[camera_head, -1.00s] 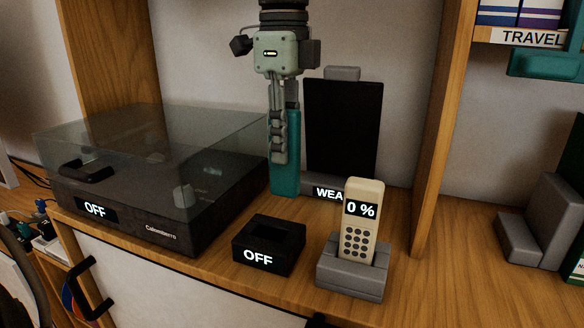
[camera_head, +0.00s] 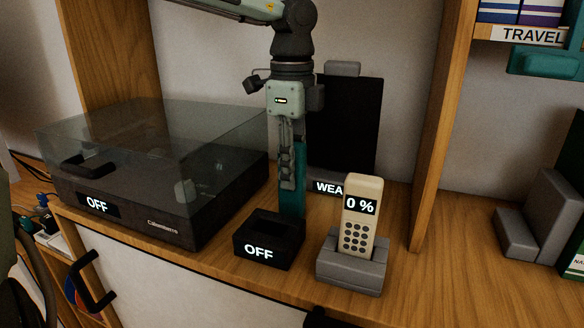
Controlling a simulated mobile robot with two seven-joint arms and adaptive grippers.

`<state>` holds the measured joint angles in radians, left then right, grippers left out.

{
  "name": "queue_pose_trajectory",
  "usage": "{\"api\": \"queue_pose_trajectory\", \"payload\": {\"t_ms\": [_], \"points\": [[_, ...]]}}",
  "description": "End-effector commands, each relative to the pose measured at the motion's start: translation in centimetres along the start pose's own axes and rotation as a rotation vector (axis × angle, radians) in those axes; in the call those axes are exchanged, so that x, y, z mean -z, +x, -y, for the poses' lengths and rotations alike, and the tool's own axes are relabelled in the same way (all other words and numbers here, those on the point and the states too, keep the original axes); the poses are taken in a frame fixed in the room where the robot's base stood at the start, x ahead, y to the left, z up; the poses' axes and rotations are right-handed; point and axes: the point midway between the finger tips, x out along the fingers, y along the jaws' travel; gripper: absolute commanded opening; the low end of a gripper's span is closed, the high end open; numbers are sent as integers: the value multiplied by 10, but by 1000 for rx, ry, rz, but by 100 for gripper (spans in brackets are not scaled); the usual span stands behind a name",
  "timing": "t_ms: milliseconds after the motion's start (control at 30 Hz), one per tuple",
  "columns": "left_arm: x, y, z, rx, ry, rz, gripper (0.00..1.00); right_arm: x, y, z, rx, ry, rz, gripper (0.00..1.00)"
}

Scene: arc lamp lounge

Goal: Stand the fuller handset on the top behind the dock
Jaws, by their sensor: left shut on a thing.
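My left gripper (camera_head: 292,165) points down and is shut on a tall teal slab (camera_head: 300,185), which looks like a handset seen from its side. The slab is upright behind the black dock (camera_head: 270,238), which has an empty-looking slot and reads OFF. The dock hides the slab's foot, so I cannot tell whether it touches the wooden top (camera_head: 410,275). A cream handset (camera_head: 361,215) showing 0 % stands in a grey cradle (camera_head: 350,273) to the right of the dock. The teal slab's display is not visible. My right gripper is not in view.
A dark screen (camera_head: 350,130) with a partly hidden WEA label stands behind on the right. A record player (camera_head: 150,215) with a clear lid and an OFF display is on the left. A wooden upright (camera_head: 440,130) bounds the right side.

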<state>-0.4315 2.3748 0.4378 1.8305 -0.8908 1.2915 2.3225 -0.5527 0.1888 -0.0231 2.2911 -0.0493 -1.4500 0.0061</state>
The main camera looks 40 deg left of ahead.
Motion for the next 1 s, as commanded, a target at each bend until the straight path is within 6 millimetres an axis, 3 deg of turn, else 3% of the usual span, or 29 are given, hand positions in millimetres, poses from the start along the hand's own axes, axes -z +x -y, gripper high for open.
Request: {"api": "queue_pose_trajectory", "payload": {"t_ms": [333,367,500,867,1000], "points": [[0,4,0,0,0,1,0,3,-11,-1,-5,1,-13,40],[0,3,0,0,0,1,25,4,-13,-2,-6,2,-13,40],[0,3,0,0,0,1,42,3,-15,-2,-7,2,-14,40],[0,0,0,-1,0,0,42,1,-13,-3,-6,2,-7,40],[0,-15,1,4,-1,3,42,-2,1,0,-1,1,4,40]]}}
